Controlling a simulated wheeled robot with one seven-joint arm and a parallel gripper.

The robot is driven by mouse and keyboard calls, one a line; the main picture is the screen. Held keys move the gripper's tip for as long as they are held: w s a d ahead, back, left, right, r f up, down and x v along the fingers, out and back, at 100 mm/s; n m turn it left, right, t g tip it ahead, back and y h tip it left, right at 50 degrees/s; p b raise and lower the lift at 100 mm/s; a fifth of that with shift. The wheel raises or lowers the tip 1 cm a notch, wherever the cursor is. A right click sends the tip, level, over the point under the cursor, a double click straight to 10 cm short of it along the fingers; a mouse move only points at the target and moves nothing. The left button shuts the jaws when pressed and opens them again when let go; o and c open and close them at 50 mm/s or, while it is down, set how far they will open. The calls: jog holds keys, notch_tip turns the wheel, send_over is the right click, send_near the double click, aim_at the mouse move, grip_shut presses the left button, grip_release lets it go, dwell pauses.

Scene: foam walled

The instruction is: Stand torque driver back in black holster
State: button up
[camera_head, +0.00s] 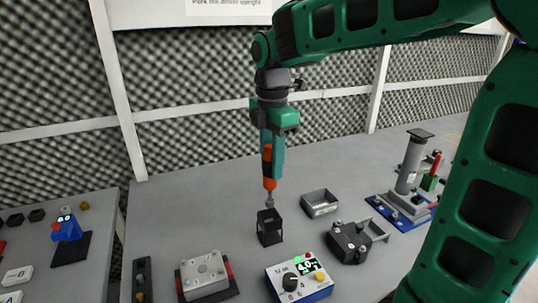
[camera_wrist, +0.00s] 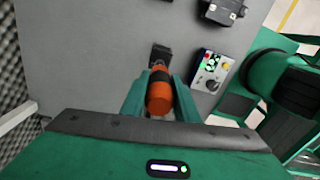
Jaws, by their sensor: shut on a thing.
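The torque driver (camera_head: 268,170) has an orange and black handle and a grey shaft pointing down. My gripper (camera_head: 272,160) is shut on its handle and holds it about upright. The black holster (camera_head: 269,228) stands on the grey bench directly below. The shaft's tip is at the holster's top opening; I cannot tell whether it is inside. In the wrist view the driver (camera_wrist: 159,92) sits between the fingers of my gripper (camera_wrist: 160,100). The holster (camera_wrist: 160,54) shows just beyond it, partly hidden by the driver.
A blue-and-white meter (camera_head: 299,280) is in front of the holster, with a black clamp block (camera_head: 349,242) to the right. A grey open tray (camera_head: 320,203) is behind right. A plate fixture (camera_head: 205,273) is at left, and a grey press stand (camera_head: 410,175) is far right.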

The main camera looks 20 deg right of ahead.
aim_at(271, 199)
jog(key=shift+f, duration=5.7)
dwell(0.8)
jog(key=o, duration=1.2)
jog(key=shift+s, duration=0.1)
notch_tip(271, 199, up, 11)
jog(key=shift+f, duration=0.1)
